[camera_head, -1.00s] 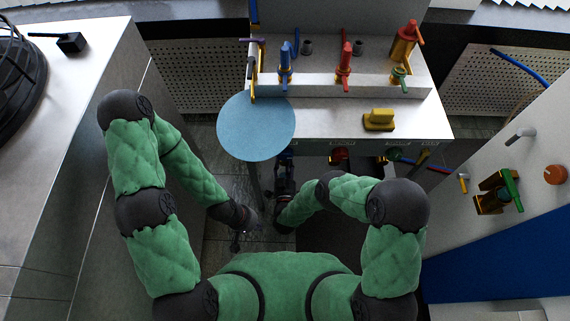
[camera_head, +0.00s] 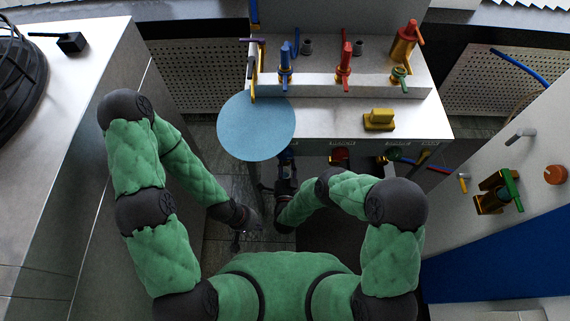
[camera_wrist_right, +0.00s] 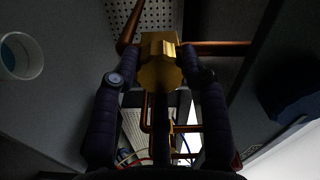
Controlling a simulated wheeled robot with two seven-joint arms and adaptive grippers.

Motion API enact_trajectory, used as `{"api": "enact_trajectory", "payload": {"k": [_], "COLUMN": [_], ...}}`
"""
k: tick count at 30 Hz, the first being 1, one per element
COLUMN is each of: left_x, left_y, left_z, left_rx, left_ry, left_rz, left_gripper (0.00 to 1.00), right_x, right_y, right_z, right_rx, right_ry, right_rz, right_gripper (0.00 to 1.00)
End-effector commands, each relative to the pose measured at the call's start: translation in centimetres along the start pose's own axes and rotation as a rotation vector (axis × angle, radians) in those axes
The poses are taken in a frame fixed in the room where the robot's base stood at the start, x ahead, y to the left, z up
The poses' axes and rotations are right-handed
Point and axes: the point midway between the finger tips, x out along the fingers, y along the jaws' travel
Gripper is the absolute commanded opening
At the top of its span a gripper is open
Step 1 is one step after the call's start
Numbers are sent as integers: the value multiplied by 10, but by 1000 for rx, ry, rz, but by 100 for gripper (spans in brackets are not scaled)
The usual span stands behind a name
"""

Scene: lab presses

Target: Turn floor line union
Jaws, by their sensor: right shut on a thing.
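The floor line union (camera_wrist_right: 160,62) is a brass, many-sided fitting on a copper pipe (camera_wrist_right: 218,47) in the right wrist view. Its top face and front show between my fingers. My right gripper (camera_wrist_right: 161,68) is shut on the union, with one dark padded finger against each side. In the head view my right gripper (camera_head: 286,165) reaches low under the front of the bench, and the union cannot be made out there. My left gripper (camera_head: 238,242) hangs low, apart from the bench, small and dark; its finger opening cannot be made out.
The bench (camera_head: 310,118) carries blue, red and green valves and a yellow block (camera_head: 379,119). A round blue disc (camera_head: 256,127) overhangs the left reach. A grey cabinet stands left, a panel with a green-handled valve (camera_head: 511,187) right. Pipes and hoses run below the union.

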Motion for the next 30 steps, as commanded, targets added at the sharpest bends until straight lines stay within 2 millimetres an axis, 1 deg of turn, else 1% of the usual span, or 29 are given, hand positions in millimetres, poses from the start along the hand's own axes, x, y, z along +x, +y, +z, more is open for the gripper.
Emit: {"api": "enact_trajectory", "payload": {"k": [1, 6, 12, 18, 30], "left_x": [0, 0, 0, 0, 0], "left_y": [0, 0, 0, 0, 0], "left_z": [0, 0, 0, 0, 0], "left_rx": [0, 0, 0, 0, 0], "left_ry": [0, 0, 0, 0, 0], "left_rz": [0, 0, 0, 0, 0], "left_gripper": [0, 0, 0, 0, 0], "right_x": [3, 3, 3, 3, 3], "right_y": [-2, -1, -1, -1, -1], "right_z": [-3, -3, -3, -4, -4], "right_rx": [36, 140, 219, 253, 259], "right_ry": [9, 10, 11, 12, 14], "right_rz": [-4, -4, -4, -4, -3], "right_gripper": [11, 11, 11, 11, 11]}}
